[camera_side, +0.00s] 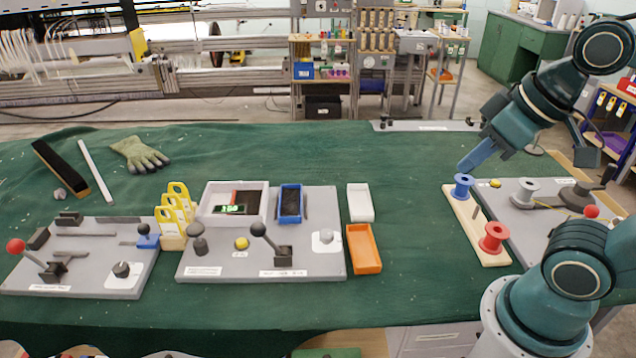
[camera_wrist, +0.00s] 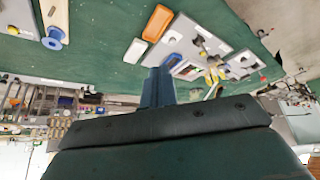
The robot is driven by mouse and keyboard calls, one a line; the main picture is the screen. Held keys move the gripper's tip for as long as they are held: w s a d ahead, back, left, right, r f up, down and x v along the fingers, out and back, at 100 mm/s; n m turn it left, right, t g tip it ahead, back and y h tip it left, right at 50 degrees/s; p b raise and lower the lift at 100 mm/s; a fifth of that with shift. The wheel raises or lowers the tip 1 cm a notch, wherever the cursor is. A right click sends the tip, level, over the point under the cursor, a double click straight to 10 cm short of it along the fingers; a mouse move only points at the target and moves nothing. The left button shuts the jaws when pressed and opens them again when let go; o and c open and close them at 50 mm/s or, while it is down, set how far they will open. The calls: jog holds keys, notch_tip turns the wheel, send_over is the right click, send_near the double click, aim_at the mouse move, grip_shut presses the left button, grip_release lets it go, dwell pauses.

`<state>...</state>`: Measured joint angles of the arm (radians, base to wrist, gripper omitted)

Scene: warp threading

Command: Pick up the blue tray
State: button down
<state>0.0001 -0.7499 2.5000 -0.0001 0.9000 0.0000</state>
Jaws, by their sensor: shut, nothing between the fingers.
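The blue tray (camera_side: 290,220) has a dark inside and stands on the grey middle panel, right of a white box with a small green display. In the wrist view the blue tray (camera_wrist: 172,59) shows just beyond the fingertips, partly hidden by them. My gripper (camera_side: 463,168) is shut and empty. In the side view it is far to the right of the tray, slanting down just above a blue spool. The shut fingers also show in the wrist view (camera_wrist: 158,72).
A white tray (camera_side: 360,203) and an orange tray (camera_side: 363,265) stand right of the panel. A wooden board (camera_side: 475,222) holds the blue spool (camera_side: 462,187) and a red spool (camera_side: 493,237). A black-knobbed lever (camera_side: 270,240) rises in front of the blue tray. Green cloth between orange tray and board is clear.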

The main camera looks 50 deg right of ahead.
jog(key=c, duration=2.1)
grip_release()
jog(key=o, duration=1.6)
jog(key=shift+w, duration=0.1)
jog(key=w+r+m+g, duration=0.25)
jog(key=w+m, duration=0.25)
jog(key=w, duration=1.7)
jog(key=w+f+m+g, duration=0.1)
jog(key=w+f, duration=0.4)
jog(key=w, duration=0.1)
jog(key=w+f+m+g, duration=0.1)
jog(key=w+f, duration=0.5)
jog(key=w+f+m+g, duration=0.1)
jog(key=w+f+m, duration=0.1)
jog(key=w+f, duration=0.4)
jog(key=shift+a+f, duration=0.15)
jog(key=shift+a, duration=0.15)
